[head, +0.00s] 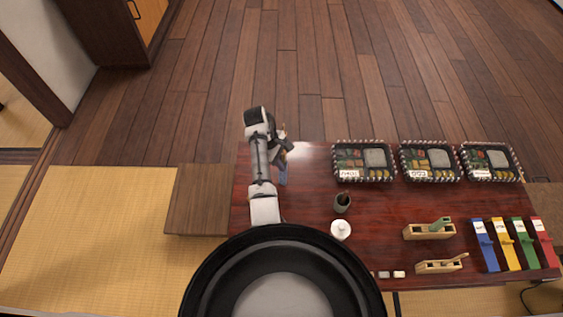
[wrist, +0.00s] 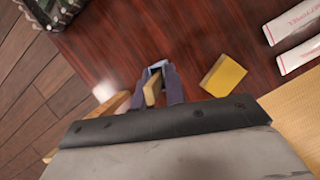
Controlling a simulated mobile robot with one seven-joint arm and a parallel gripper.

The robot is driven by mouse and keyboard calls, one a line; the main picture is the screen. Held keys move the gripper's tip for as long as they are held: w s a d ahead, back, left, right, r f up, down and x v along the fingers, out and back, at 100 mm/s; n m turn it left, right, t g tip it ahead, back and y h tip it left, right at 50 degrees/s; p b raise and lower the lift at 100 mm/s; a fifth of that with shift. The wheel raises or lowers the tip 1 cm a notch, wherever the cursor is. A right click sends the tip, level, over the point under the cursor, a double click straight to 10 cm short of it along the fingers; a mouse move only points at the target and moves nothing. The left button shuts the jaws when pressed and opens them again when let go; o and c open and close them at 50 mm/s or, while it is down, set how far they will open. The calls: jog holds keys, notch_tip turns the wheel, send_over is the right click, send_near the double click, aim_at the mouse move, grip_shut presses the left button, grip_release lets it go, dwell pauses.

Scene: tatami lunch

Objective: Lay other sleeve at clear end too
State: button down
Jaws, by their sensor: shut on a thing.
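In the wrist view my gripper (wrist: 159,78) has its blue-grey fingers closed on a narrow tan piece (wrist: 153,90). Much of the piece is hidden, and I cannot tell what it is. In the head view my gripper (head: 284,176) is over the left end of the dark red table (head: 300,215). Two white paper sleeves with red lettering, an upper one (wrist: 294,20) and a lower one (wrist: 298,55), lie apart from my gripper at the right of the wrist view. I cannot make them out in the head view.
A yellow block (wrist: 223,75) lies right of my fingers. Part of a tan wooden thing (wrist: 110,103) shows at left. Bento boxes (head: 364,177) line the table's back edge. A dark cup (head: 342,202) and white pot (head: 340,229) stand mid-table. A wooden bench (head: 202,200) adjoins the left end.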

jog(key=c, duration=1.4)
grip_release()
jog(key=shift+f, duration=0.15)
jog(key=shift+c, duration=0.2)
jog(key=p+v, duration=0.4)
jog(key=v, duration=0.8)
jog(key=shift+p, duration=0.35)
jog(key=shift+w+a, duration=0.1)
